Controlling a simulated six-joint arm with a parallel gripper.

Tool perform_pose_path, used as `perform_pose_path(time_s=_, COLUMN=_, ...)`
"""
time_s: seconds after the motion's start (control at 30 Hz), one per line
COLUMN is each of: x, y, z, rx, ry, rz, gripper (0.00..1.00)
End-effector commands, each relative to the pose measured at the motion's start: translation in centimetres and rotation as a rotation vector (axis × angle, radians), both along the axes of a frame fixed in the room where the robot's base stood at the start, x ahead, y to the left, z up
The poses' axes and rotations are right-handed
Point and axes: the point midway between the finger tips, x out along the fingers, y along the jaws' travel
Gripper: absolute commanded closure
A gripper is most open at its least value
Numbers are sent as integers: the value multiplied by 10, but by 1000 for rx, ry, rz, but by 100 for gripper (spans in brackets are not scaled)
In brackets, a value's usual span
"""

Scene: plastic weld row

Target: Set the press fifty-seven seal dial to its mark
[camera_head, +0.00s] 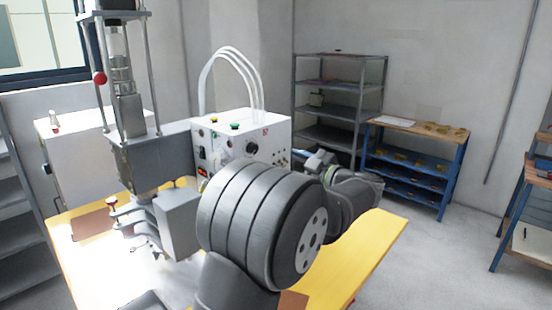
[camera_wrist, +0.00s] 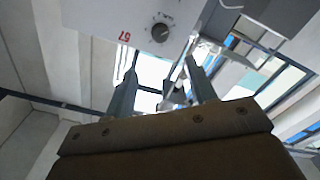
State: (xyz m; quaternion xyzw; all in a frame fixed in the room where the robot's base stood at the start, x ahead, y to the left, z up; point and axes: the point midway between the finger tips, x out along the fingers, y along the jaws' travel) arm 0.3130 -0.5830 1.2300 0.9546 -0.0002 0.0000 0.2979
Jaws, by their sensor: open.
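The seal dial (camera_wrist: 160,33) is a small dark round knob on a white panel (camera_wrist: 95,15) in the wrist view, beside a red number (camera_wrist: 124,37). The number appears turned and its digits are hard to read. The dial's pointer and mark are too small to tell. My gripper (camera_wrist: 160,68) is open, with nothing between its fingers; the dial appears just beyond the fingertips, apart from them. In the head view, the white control box (camera_head: 225,150) of the press stands behind my arm.
The press column (camera_head: 128,110) stands left of the box on a yellow bench (camera_head: 375,240). White hoses (camera_head: 205,75) arch above the box. A grey shelf (camera_head: 340,85) and a blue rack (camera_head: 410,165) stand behind, with open floor at right.

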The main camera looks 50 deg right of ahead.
Motion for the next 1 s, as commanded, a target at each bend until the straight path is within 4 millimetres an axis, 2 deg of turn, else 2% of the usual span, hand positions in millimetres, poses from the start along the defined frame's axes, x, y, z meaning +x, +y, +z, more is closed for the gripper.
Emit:
perform_pose_path(time_s=0.1, x=-23, y=0, z=0, rx=1, ry=1, rz=-2, gripper=49)
perform_pose_path(time_s=0.2, x=-34, y=0, z=-1, rx=1, ry=1, rz=-2, gripper=49)
perform_pose_path(time_s=0.4, x=-42, y=0, z=-1, rx=1, ry=1, rz=0, gripper=49)
perform_pose_path(time_s=0.77, x=-39, y=0, z=-1, rx=1, ry=1, rz=2, gripper=49)
perform_pose_path(time_s=0.87, x=-30, y=0, z=-1, rx=1, ry=2, rz=2, gripper=49)
perform_pose_path(time_s=1.0, x=-6, y=1, z=-1, rx=1, ry=1, rz=4, gripper=49)
